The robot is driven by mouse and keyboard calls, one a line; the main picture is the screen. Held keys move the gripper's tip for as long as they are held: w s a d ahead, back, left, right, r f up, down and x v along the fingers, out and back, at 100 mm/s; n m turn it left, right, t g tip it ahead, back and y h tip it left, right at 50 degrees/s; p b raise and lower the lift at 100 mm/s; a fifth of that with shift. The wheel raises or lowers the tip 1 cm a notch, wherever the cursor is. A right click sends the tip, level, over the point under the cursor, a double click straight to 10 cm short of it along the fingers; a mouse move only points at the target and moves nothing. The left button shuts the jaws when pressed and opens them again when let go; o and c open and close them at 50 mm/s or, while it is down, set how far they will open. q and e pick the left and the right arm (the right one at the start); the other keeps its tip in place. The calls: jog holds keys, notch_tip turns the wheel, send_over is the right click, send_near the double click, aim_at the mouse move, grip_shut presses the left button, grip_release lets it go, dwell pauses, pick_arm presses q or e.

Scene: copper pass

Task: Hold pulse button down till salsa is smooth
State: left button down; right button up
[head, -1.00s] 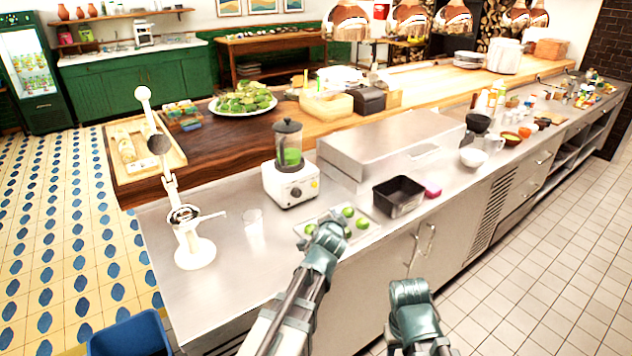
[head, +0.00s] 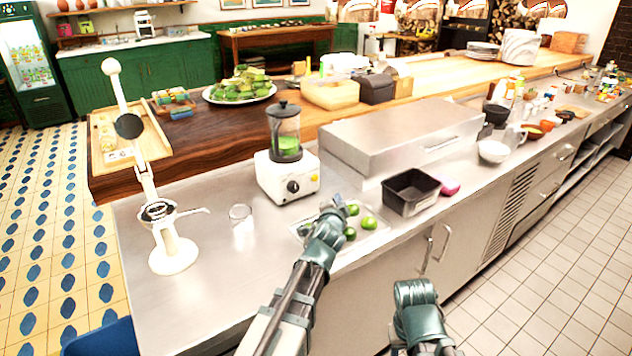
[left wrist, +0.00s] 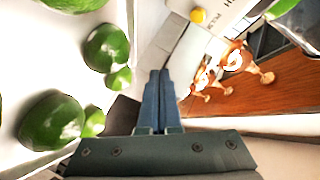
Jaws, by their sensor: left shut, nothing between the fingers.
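The blender (head: 284,135) stands upright on the steel counter, with green salsa low in its clear jar. Its white base (head: 287,178) has a dark knob on the front. In the left wrist view a round yellow button (left wrist: 198,15) shows on a white lettered panel near the top edge. My left gripper (head: 337,207) is over the tray of limes, in front and to the right of the blender, apart from it. In the left wrist view its fingers (left wrist: 160,75) are shut and empty. My right arm's end is low in the head view; its fingertips are hidden.
Limes (head: 369,222) lie on a shallow tray (head: 378,237) under my left gripper. A black pan (head: 411,192) and pink sponge (head: 449,186) are to the right. A glass (head: 241,217) and white juicer press (head: 172,250) stand left. Bare counter lies between glass and tray.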

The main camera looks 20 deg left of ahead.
pick_arm(q)
jog(key=shift+w+a, duration=0.1)
jog(key=shift+w+a, duration=0.85)
jog(key=shift+a, duration=0.3)
jog(key=shift+w+a, duration=0.9)
jog(key=shift+a, duration=0.2)
jog(key=shift+w+a, duration=0.85)
jog(key=shift+a, duration=0.3)
jog(key=shift+w+a, duration=0.25)
jog(key=shift+a, duration=0.05)
jog(key=shift+w+a, duration=0.3)
jog(key=shift+a, duration=0.1)
dwell(0.6)
jog(key=shift+d, duration=0.1)
jog(key=shift+s+d, duration=0.55)
jog(key=shift+d, duration=0.05)
jog(key=shift+s+d, duration=0.8)
jog(key=shift+d, duration=0.2)
jog(key=shift+s+d, duration=0.75)
jog(key=shift+d, duration=0.25)
